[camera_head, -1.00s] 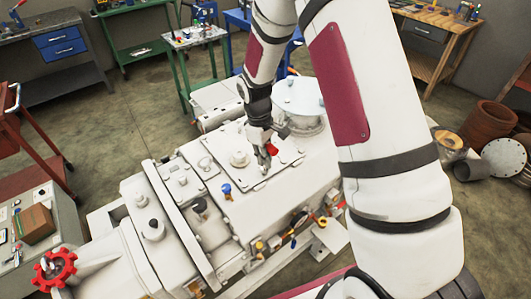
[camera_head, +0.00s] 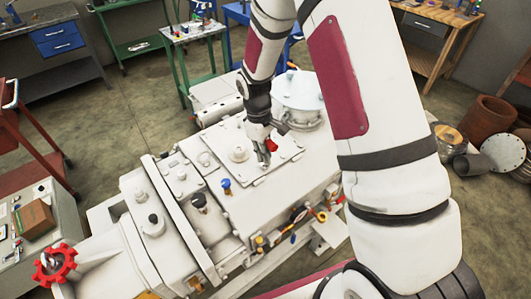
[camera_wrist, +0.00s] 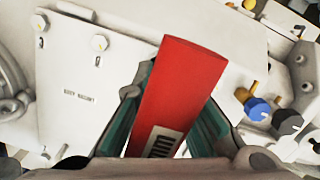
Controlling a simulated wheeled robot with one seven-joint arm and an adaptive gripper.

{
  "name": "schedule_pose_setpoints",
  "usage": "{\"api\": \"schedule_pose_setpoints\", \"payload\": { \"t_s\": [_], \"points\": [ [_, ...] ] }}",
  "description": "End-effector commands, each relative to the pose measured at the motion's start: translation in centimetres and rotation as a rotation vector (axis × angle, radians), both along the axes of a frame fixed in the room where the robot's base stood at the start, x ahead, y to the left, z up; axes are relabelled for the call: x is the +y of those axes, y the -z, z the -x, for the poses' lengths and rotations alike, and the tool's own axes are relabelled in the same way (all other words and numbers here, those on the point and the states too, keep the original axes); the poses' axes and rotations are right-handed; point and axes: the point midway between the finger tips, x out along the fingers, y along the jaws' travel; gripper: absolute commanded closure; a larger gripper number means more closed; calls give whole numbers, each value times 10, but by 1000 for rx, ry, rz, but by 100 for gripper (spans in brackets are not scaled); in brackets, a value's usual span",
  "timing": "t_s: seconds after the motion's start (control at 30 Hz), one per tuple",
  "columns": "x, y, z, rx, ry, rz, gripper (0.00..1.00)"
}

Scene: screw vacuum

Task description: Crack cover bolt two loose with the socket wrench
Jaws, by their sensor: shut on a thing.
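My gripper (camera_head: 264,155) points down over the white cover plate (camera_head: 236,160) on top of the big white machine. In the wrist view my gripper (camera_wrist: 175,125) is shut on a red tool (camera_wrist: 185,85), which I take to be the socket wrench. Teal finger pads flank it; its socket end is not clear. Two hex-head cover bolts (camera_wrist: 98,42) and (camera_wrist: 40,22) show along one edge of the cover plate (camera_wrist: 85,95), apart from the red tool. Another bolt sits near the lower left corner. I cannot tell which is bolt two, nor whether the socket touches a bolt.
A blue knob (camera_head: 226,184) and a black knob (camera_head: 199,201) stand up beside the cover. A round white flange (camera_head: 300,88) rises behind my gripper. Small coloured fittings (camera_head: 321,216) line the machine's front side. A red handwheel (camera_head: 55,265) is at lower left.

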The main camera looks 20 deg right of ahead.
Motion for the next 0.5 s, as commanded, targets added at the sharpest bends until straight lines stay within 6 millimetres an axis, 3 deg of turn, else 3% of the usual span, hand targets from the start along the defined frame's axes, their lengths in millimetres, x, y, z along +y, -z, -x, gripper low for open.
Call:
{"api": "schedule_pose_setpoints", "payload": {
  "t_s": [0.5],
  "points": [
    [0, 4, 0, 0, 0, 0, 100]
  ]
}}
